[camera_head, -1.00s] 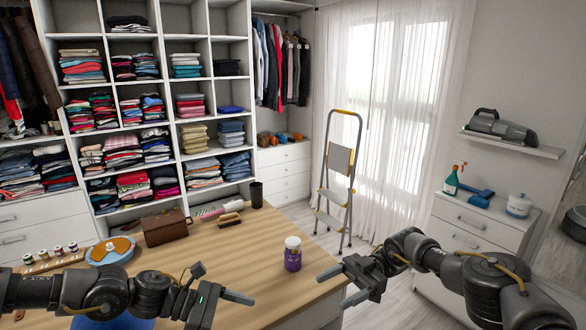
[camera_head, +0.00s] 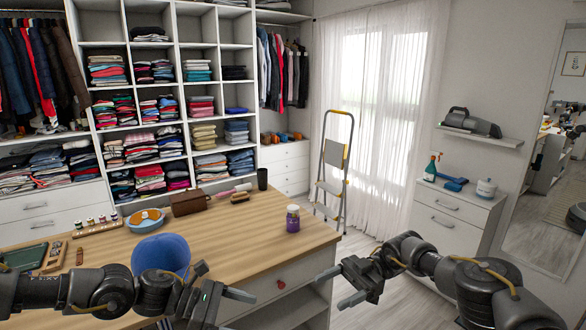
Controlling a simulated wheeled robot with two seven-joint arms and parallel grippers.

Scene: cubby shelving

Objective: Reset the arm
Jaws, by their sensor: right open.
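My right gripper (camera_head: 340,287) is open and empty, beyond the right edge of the wooden-topped table (camera_head: 238,232). My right arm reaches in from the lower right corner. My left gripper (camera_head: 238,305) is at the lower middle, near the table's front; its fingers are seen from the side, so I cannot tell their opening. My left arm lies across the lower left, in front of the blue bin (camera_head: 160,253), and hides part of it.
On the table stand a purple jar with a white lid (camera_head: 293,218), a brown box (camera_head: 189,202), a blue and orange bowl (camera_head: 145,220) and a black cup (camera_head: 262,179). A stepladder (camera_head: 334,165) and white drawers (camera_head: 455,215) stand beyond. Floor between table and drawers is clear.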

